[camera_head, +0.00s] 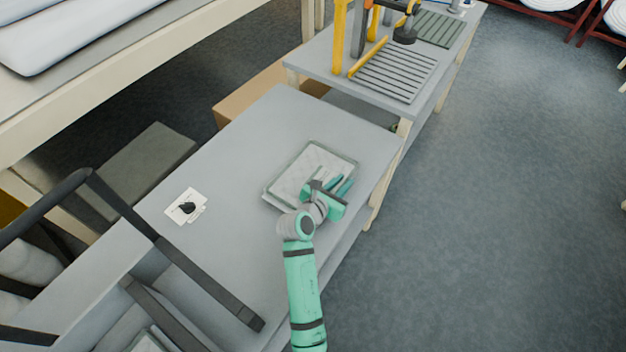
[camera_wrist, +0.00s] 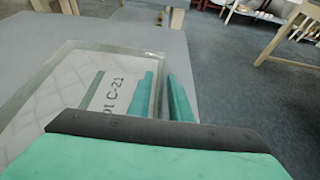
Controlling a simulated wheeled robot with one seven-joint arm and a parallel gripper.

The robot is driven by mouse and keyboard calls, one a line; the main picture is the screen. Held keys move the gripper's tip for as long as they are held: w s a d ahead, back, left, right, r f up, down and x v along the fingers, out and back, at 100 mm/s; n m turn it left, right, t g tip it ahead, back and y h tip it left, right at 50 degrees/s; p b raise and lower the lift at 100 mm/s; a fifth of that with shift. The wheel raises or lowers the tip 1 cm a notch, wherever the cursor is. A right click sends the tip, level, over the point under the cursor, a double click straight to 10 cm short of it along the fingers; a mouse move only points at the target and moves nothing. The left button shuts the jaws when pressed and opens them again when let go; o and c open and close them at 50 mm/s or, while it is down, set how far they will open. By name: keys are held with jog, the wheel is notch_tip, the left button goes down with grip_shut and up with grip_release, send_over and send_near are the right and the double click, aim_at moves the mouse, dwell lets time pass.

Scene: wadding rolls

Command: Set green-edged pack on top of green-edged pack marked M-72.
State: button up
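A flat, pale quilted pack (camera_head: 310,170) with a grey-green edge lies on the grey table. Its lower left side shows a second, offset edge (camera_head: 268,196), perhaps another pack beneath; I cannot be sure. In the wrist view, the upper pack (camera_wrist: 75,80) has a white label (camera_wrist: 113,95) that seems to end in "C-21", and a green strip. No M-72 mark is readable. My gripper (camera_head: 341,185) is at the pack's right side. In the wrist view, its teal fingers (camera_wrist: 163,95) stand apart, one over the pack's border and one just outside it. Contact is unclear.
A white card with a black item (camera_head: 187,206) lies left on the table (camera_head: 240,150). Dark rails (camera_head: 180,270) cross the lower left. A farther table holds a slatted grey rack (camera_head: 395,75) and a yellow frame (camera_head: 340,40). Open floor (camera_head: 480,210) lies right.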

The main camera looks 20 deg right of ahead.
grip_shut()
jog(key=shift+r, duration=0.1)
jog(key=shift+r, duration=0.6)
jog(key=s+d+r, duration=0.6)
jog(key=s+r, duration=0.5)
jog(key=s, duration=0.1)
jog(key=shift+s+r, duration=0.3)
jog(key=shift+s, duration=0.05)
